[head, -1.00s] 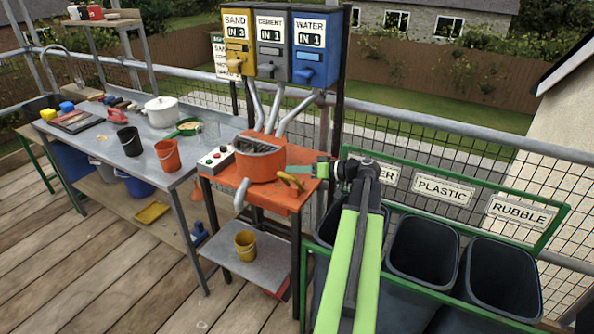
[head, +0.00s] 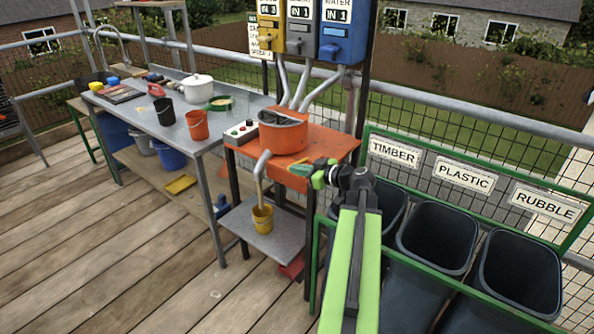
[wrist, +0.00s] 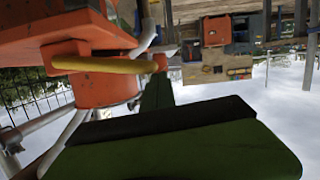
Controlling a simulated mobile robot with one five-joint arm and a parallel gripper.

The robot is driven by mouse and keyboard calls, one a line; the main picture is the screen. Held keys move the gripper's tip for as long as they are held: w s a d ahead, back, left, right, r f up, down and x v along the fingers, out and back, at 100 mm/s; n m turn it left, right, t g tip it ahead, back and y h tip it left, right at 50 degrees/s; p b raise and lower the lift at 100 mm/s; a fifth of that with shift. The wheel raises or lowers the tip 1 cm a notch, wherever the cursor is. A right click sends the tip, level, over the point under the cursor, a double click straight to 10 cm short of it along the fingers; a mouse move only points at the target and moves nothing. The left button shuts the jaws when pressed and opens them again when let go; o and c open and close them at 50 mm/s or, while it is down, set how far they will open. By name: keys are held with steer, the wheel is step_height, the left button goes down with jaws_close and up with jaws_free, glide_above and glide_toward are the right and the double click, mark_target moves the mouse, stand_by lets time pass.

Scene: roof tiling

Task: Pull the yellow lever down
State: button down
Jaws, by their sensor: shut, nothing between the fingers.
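The yellow lever (head: 299,169) sits on the front of the orange mixer stand (head: 330,143), below the round orange mixer drum (head: 283,132). In the wrist view the lever (wrist: 105,65) is a yellow bar lying roughly level across the orange body. My gripper (head: 316,173) is shut and empty, right beside the lever at the stand's front right corner. Its green fingers (wrist: 157,92) show below the lever's end in the wrist view. I cannot tell whether they touch it. A grey stream seems to run from the spout (head: 262,163) into the yellow bucket (head: 262,219).
A control box (head: 240,132) stands left of the drum. A metal workbench (head: 178,128) with buckets and a pot is at the left. Dark bins (head: 437,237) under a green sign frame (head: 400,141) stand at the right. The wooden deck in front is clear.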

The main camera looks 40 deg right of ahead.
steer(key=shift+s+a+f+b, duration=0.15)
steer(key=shift+f+b, duration=0.2)
steer(key=shift+f, duration=0.2)
steer(key=shift+s+f, duration=0.1)
